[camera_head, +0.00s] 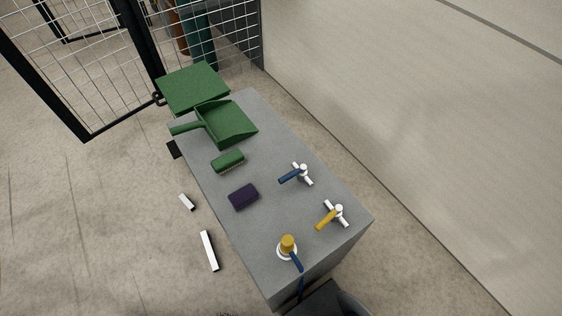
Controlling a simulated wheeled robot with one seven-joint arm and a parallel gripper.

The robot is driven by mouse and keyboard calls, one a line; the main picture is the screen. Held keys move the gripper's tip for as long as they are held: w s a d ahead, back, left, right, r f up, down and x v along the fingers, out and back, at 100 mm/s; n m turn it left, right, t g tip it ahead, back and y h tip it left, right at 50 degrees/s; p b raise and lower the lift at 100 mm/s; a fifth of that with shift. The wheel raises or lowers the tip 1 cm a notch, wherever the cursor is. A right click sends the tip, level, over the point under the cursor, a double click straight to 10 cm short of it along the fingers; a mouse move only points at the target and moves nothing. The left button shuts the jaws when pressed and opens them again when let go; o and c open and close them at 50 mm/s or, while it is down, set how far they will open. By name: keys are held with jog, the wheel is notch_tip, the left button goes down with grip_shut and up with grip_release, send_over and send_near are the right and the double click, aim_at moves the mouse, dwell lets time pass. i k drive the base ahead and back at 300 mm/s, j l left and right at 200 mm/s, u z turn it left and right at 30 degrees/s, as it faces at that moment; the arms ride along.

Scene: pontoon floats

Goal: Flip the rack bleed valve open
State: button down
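Two small valves with white pipe bodies are on the grey bench top. One has a blue lever (290,178) pointing left and slightly down, across its white pipe. The other has a yellow lever (326,219) pointing down-left, also across its white pipe. Near the bench's front end stands a fitting with a yellow knob (288,242), a white round base and a blue handle (296,262) pointing down-right. I cannot tell from any label which is the rack bleed valve. My gripper is not in view.
The grey bench (270,170) also holds a green dustpan (228,122), a green brush (228,160) and a dark purple block (243,197). A green panel (195,88) is at its far end. White pieces (209,250) lie on the floor left. A mesh gate (75,65) stands behind.

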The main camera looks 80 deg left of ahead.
aim_at(303, 167)
jog(key=u, duration=1.85)
jog(key=k+j+z, duration=0.15)
jog(key=j, duration=0.2)
jog(key=j+z, duration=0.1)
jog(key=j, duration=0.25)
